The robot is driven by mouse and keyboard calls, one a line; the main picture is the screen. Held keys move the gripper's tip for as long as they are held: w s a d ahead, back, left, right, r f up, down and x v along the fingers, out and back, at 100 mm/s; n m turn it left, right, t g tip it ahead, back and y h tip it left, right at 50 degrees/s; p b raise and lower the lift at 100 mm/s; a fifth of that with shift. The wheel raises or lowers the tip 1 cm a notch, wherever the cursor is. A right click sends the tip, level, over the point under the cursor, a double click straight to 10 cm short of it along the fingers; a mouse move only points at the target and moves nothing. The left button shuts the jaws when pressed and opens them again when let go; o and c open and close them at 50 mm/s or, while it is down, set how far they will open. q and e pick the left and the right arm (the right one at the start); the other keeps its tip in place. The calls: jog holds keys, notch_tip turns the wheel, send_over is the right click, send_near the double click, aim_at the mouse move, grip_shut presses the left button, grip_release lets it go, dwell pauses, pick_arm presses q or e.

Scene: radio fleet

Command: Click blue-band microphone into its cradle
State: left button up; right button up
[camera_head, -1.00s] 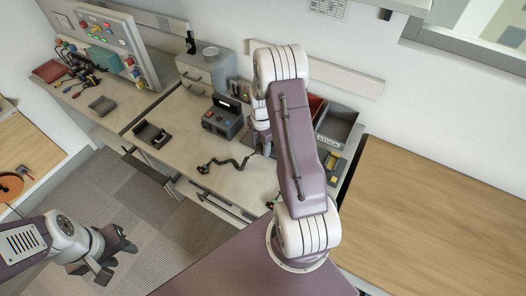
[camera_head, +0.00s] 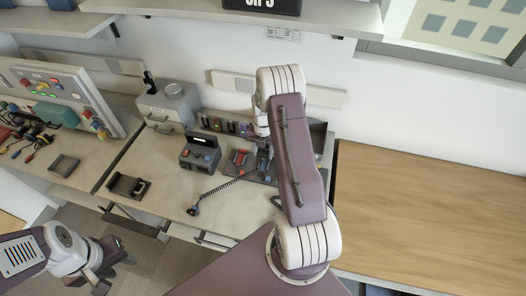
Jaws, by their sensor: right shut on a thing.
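My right gripper (camera_head: 263,146) is down at the back of the desk, mostly hidden behind my own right arm. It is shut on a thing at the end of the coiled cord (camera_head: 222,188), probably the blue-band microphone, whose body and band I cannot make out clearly. Red (camera_head: 240,158) and blue parts show on a dark rack (camera_head: 262,179) beside and below the gripper. Whether the held thing touches a cradle is hidden. My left gripper (camera_head: 115,272) is open and empty at the lower left, over the floor.
A dark grey radio box (camera_head: 200,152) stands left of the rack. An empty dark holder (camera_head: 128,187) lies near the desk's front left. A grey drawer unit (camera_head: 165,108) stands behind. A bare wooden table (camera_head: 430,220) fills the right.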

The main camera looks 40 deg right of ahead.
jog(key=shift+w, duration=0.1)
notch_tip(320, 180, down, 5)
jog(key=b, duration=0.3)
jog(key=shift+b, duration=0.3)
jog(key=shift+f, duration=0.45)
dwell(0.5)
jog(key=shift+f+b, duration=0.95)
jog(key=shift+f, duration=0.2)
dwell(0.5)
jog(key=o, duration=1.3)
jog(key=shift+o, duration=0.2)
